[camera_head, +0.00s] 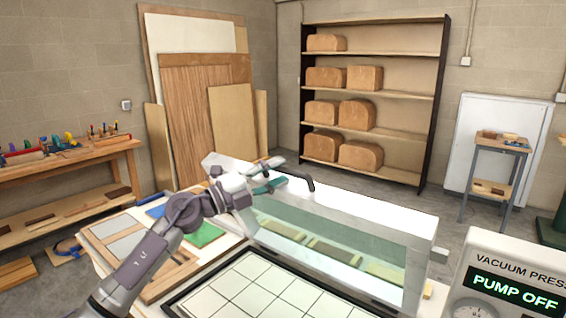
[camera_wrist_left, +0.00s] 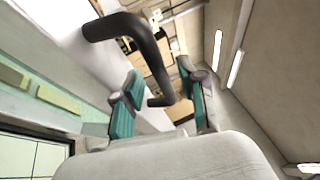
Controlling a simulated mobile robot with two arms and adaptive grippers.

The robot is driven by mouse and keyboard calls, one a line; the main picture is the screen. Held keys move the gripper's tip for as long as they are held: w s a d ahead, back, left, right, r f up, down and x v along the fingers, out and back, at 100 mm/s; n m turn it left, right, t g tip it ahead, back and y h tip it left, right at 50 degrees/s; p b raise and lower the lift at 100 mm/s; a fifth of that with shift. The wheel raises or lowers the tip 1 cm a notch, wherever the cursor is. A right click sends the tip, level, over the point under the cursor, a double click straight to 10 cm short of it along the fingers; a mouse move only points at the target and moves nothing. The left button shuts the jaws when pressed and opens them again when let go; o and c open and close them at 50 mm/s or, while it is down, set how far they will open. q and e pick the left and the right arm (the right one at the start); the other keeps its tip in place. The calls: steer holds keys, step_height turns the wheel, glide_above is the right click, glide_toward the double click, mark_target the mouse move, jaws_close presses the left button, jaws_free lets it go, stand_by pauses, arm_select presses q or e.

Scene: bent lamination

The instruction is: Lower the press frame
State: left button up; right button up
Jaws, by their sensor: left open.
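The press frame (camera_head: 345,208) is a long pale frame with a greenish see-through front, standing raised and tilted behind the gridded press bed (camera_head: 265,290). A black bent handle (camera_head: 303,178) sits on its upper edge. My left gripper (camera_head: 279,174), with teal finger pads, is just left of the handle. In the left wrist view my left gripper (camera_wrist_left: 160,72) is open, and the black handle (camera_wrist_left: 148,45) curves across the space in front of and between its fingers. I cannot tell whether they touch. My right gripper is not in view.
The vacuum press control box (camera_head: 510,285) stands at the right and reads "PUMP OFF". A board with coloured sheets (camera_head: 205,235) lies left of the bed. A workbench (camera_head: 70,160) with tools is at the left, and shelves (camera_head: 375,100) hold several wooden blocks behind.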

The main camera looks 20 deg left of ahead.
arm_select(q)
steer(key=shift+w+d+r, duration=0.2)
steer(key=shift+w+d, duration=0.15)
steer(key=shift+w, duration=0.05)
steer(key=shift+w+d, duration=0.3)
jaws_close()
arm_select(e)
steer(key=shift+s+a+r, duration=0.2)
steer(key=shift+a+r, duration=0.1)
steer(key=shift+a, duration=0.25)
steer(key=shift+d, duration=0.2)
